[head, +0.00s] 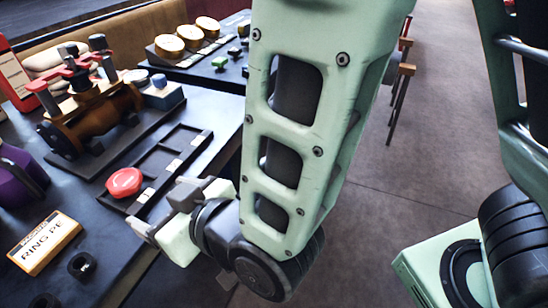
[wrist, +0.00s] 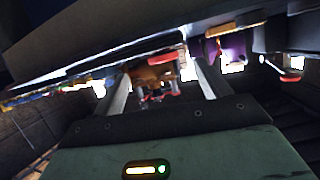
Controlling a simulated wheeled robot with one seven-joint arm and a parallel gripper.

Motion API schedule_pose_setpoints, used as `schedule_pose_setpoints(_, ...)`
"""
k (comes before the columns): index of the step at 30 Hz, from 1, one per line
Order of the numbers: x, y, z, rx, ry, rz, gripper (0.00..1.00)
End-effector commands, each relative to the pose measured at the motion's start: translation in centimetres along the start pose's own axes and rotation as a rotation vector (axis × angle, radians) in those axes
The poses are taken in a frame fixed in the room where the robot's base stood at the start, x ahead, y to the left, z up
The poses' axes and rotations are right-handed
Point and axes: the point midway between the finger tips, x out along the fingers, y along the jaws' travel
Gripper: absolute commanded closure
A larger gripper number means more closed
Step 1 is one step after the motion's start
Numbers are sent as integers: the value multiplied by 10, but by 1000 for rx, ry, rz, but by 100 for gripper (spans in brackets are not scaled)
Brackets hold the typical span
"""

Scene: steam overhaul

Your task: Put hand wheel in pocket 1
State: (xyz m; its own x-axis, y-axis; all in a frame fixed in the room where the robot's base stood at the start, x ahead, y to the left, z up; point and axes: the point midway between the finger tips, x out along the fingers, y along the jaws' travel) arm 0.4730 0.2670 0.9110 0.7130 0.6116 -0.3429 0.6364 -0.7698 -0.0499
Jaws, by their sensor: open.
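The red hand wheel (head: 125,182) lies at the near left end of a black tray (head: 184,138) with a row of pockets and small white labels. I cannot tell whether it is seated in that pocket or rests on its rim; the pocket numbers are not readable. In the wrist view, which looks upside down, the wheel (wrist: 163,58) shows as a flat red shape between the fingers but beyond them. My gripper (head: 172,208) is open and empty, right of the wheel and apart from it, by the tray's near edge. The wrist view shows both fingers spread (wrist: 160,85).
A brown valve body (head: 95,118) with red clamps stands behind the tray. A purple object (head: 18,175), a "RING PE" box (head: 44,243) and black rings (head: 82,265) are at left. A gauge tray (head: 205,62) is at the back. Open floor (head: 400,170) lies right.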

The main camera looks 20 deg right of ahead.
Motion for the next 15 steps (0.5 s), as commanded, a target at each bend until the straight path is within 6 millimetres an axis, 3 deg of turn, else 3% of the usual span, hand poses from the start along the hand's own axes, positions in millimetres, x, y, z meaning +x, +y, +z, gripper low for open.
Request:
schedule_pose_setpoints(4, -7, 13, 6, 45, -210, -43, 24)
schedule_pose_setpoints(8, -27, 25, 16, 60, -414, -74, 24)
schedule_pose_setpoints(15, -94, 60, 33, 41, -792, -73, 24)
